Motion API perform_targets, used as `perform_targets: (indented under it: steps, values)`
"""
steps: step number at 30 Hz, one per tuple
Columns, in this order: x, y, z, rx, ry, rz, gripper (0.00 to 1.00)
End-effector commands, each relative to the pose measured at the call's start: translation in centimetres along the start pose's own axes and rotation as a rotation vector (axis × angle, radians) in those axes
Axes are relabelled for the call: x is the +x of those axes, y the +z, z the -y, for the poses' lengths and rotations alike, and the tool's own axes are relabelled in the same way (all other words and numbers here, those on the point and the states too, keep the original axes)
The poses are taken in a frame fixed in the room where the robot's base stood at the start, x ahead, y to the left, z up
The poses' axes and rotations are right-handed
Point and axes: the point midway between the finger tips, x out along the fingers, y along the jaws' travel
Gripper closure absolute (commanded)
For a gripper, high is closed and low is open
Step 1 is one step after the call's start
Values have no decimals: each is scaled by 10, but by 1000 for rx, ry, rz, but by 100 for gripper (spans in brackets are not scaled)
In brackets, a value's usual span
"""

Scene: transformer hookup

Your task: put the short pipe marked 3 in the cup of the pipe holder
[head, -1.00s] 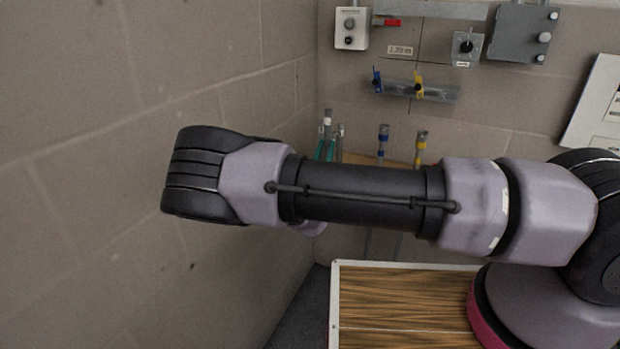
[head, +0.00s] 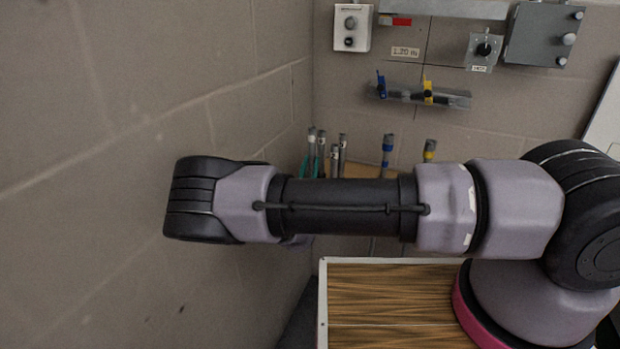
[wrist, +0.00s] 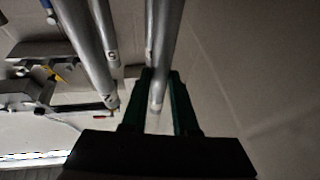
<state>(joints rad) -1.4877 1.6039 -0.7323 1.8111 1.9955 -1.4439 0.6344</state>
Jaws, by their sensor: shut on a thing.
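In the wrist view my gripper (wrist: 159,90), with dark green fingers, is shut on a grey metal pipe (wrist: 158,88). I cannot read a number on this pipe. Beside it on the left are two more grey pipes, one marked 2 (wrist: 90,55) and one that looks marked 5 (wrist: 107,35). In the head view several grey pipe tops (head: 342,142) stand just behind my arm, with green finger parts among them. My arm hides their lower parts. I cannot make out the cup of the pipe holder.
A wall rail with blue and yellow clamps (head: 455,101) hangs at the back. A blue-banded pipe (head: 387,148) and a yellow-banded one (head: 429,150) stand below it. A wood-topped surface with a white rim (head: 323,300) lies in front. A bare block wall (head: 130,110) is close on the left.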

Motion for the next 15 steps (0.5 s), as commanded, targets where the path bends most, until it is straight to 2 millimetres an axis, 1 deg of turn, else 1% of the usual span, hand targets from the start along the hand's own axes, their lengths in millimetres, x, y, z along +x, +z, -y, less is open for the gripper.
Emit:
perform_targets:
  steps: [5,9,11,15]
  values:
    - [-6,15,0,-1,-1,0,100]
    - [-13,34,0,-1,-1,0,100]
    - [-15,37,0,0,-1,0,100]
    - [-15,36,0,0,0,0,100]
